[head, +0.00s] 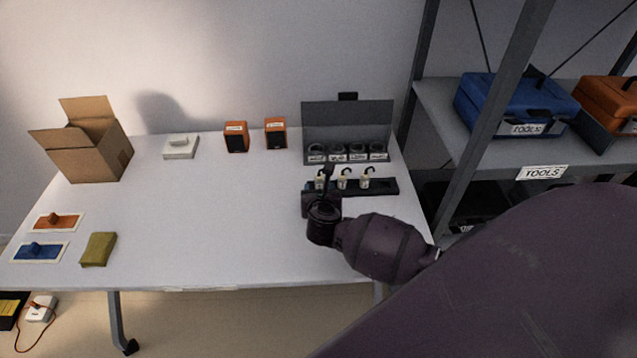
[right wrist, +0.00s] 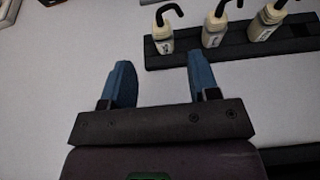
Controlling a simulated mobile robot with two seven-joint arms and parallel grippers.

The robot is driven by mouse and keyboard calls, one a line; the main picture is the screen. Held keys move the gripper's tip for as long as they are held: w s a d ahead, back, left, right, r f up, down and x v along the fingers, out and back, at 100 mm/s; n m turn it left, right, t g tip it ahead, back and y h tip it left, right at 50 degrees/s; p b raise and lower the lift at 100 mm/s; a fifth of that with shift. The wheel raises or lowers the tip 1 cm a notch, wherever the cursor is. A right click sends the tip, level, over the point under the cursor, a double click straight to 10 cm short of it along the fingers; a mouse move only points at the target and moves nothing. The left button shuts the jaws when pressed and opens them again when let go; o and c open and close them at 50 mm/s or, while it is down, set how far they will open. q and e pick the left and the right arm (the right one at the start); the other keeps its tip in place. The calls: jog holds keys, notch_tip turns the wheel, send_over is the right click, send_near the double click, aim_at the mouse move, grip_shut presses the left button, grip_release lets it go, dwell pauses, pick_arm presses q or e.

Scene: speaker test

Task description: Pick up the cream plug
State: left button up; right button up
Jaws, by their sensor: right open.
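Several cream-coloured plugs with black hooked cords stand in a dark strip on the table: a left plug (head: 319,183), a middle plug (head: 342,182) and a right plug (head: 365,182). The right wrist view also shows the left plug (right wrist: 164,40), middle plug (right wrist: 213,33) and right plug (right wrist: 265,25). My right gripper (right wrist: 162,68) is open and empty, its two blue fingers apart. The left plug appears beyond the fingertips, roughly in line with the gap. In the head view my right gripper (head: 323,182) partly covers the strip's left end. My left gripper is not in view.
Behind the strip is a grey open-lidded case (head: 347,118) with round parts. Two orange speakers (head: 236,138), a white device (head: 181,147) and a cardboard box (head: 90,155) stand left. A shelf (head: 455,110) is right. The table's middle is clear.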

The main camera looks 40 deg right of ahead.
aim_at(319, 182)
jog(key=shift+f+b+x, duration=0.2)
jog(key=shift+b+x, duration=0.3)
jog(key=shift+x, duration=2.85)
jog(key=shift+s, duration=0.15)
jog(key=c, duration=1)
jog(key=shift+r, duration=0.15)
